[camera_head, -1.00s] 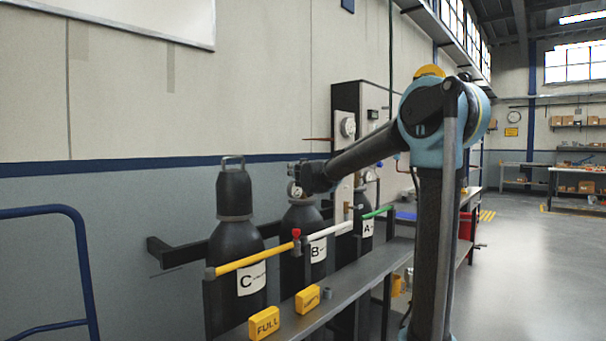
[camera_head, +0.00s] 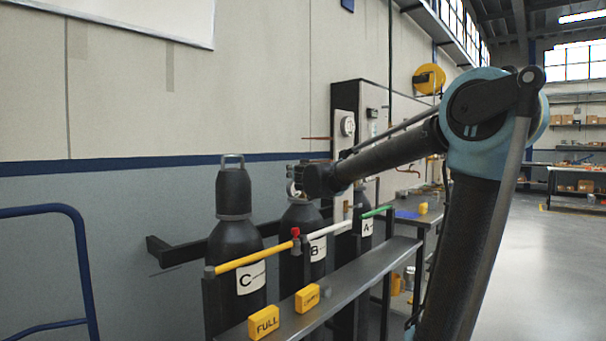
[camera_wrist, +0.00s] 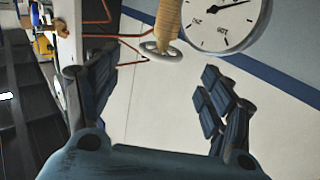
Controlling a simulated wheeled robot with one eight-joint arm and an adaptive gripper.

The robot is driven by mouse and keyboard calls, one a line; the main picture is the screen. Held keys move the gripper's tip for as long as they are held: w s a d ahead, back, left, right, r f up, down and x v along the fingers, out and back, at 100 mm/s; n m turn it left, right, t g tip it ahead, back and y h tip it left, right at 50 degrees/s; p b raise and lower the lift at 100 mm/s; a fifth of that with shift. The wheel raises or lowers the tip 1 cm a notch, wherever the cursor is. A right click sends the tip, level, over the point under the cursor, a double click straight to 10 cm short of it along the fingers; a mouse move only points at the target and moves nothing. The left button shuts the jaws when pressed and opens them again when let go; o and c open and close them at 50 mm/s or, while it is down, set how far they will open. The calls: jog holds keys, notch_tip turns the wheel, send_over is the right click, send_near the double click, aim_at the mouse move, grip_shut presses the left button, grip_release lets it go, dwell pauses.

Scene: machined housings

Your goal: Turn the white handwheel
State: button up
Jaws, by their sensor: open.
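The white handwheel (camera_wrist: 170,54) shows in the wrist view as a small pale ring around a brass-coloured stem, at the top middle. My gripper (camera_wrist: 155,95) is open, with its two fingers spread wide left and right of the wheel's line and nothing between them. The wheel appears beyond the fingertips, apart from them. In the head view my gripper (camera_head: 305,178) is over the top of cylinder B (camera_head: 296,232), pointing left. A pale round part (camera_head: 292,188) shows at its tip there; I cannot tell whether it is the wheel or a gauge.
A dial gauge (camera_wrist: 222,20) sits close to the wheel, upper right in the wrist view. Copper pipes (camera_wrist: 122,60) run at upper left. Cylinder C (camera_head: 235,240) stands left, cylinder A (camera_head: 363,222) right. Coloured bars and a grey shelf (camera_head: 345,285) stand in front.

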jog(key=shift+s+d, duration=0.15)
jog(key=shift+s, duration=1.35)
